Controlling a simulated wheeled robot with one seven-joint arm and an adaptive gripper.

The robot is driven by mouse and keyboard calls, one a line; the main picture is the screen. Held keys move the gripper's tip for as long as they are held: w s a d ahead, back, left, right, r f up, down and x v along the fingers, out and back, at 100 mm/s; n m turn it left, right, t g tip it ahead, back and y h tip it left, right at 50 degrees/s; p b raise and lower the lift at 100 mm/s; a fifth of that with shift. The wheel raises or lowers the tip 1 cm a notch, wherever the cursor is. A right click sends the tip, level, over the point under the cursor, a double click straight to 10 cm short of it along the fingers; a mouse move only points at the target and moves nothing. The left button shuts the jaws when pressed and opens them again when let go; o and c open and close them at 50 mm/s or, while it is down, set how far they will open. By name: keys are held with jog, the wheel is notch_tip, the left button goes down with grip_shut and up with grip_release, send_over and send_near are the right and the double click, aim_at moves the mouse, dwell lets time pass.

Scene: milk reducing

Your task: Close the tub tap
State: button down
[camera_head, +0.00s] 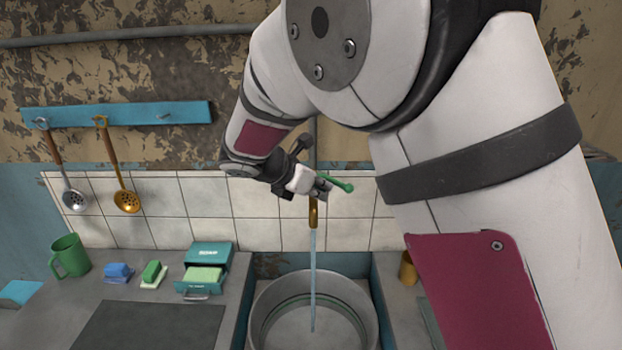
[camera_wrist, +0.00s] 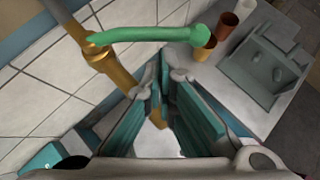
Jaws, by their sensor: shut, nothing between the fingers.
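The tap has a brass spout (camera_head: 313,212) at the wall above a round metal tub (camera_head: 265,305). A stream of water (camera_head: 312,265) runs from it into the tub. Its green lever handle (camera_head: 341,184) sticks out to the right; the handle also crosses the upper part of the wrist view (camera_wrist: 150,35), joined to the brass tap body (camera_wrist: 118,72). My gripper (camera_head: 322,187) is at the tap, shut and empty, partly hiding it in the head view. In the wrist view my fingertips (camera_wrist: 166,78) lie just below the handle; whether they touch it I cannot tell.
A green mug (camera_head: 70,256), blue and green soap blocks (camera_head: 151,273) and a teal box (camera_head: 208,258) stand on the left counter. Cups (camera_wrist: 203,50) stand to the right in the wrist view.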

jog(key=shift+w+d+f, duration=0.25)
jog(key=shift+d, duration=0.05)
jog(key=shift+d, duration=0.15)
jog(key=shift+d+n+y, duration=0.15)
jog(key=shift+n+y, duration=0.15)
jog(key=shift+n, duration=0.1)
